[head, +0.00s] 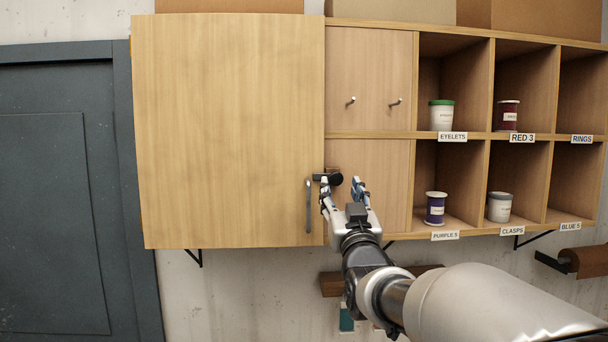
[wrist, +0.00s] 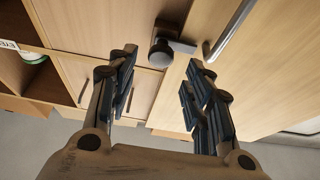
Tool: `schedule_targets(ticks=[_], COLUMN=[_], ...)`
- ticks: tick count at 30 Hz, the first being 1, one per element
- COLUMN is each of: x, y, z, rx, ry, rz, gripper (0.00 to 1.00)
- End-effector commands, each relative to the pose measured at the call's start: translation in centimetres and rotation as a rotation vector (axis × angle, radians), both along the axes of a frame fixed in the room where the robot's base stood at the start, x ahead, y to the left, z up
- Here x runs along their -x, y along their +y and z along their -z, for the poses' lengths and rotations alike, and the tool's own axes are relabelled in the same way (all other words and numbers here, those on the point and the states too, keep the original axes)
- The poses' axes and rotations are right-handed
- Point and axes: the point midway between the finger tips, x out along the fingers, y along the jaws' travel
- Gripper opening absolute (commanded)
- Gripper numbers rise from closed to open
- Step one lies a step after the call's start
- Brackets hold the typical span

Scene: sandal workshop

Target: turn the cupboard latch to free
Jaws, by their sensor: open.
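The cupboard door (head: 230,130) is a large light-wood panel, closed against the cabinet in the head view. The dark cupboard latch (head: 320,177) lies level across the door's right edge, with a round black knob (head: 336,179). In the wrist view the latch (wrist: 179,40) and its knob (wrist: 160,53) show beyond my fingertips, between the two fingers. My gripper (head: 341,187) is open and empty in front of the latch; it also shows in the wrist view (wrist: 160,70). In the head view the left finger partly covers the latch area. I cannot tell any contact.
A metal bar handle (head: 309,206) stands upright on the door just left of the latch. Open cubbies with tubs and spools, such as a purple spool (head: 435,208), lie to the right.

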Motion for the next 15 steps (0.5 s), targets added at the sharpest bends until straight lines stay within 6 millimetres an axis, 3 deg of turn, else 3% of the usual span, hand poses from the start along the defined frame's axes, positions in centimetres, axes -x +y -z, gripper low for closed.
schedule_targets(ticks=[6,15], x=[-3.2,-4.3], y=[0.0,0.0], z=[-1.4,-1.8], rx=[0.0,0.0], ry=[0.001,0.0], rz=[0.0,0.0], gripper=[0.46,0.46])
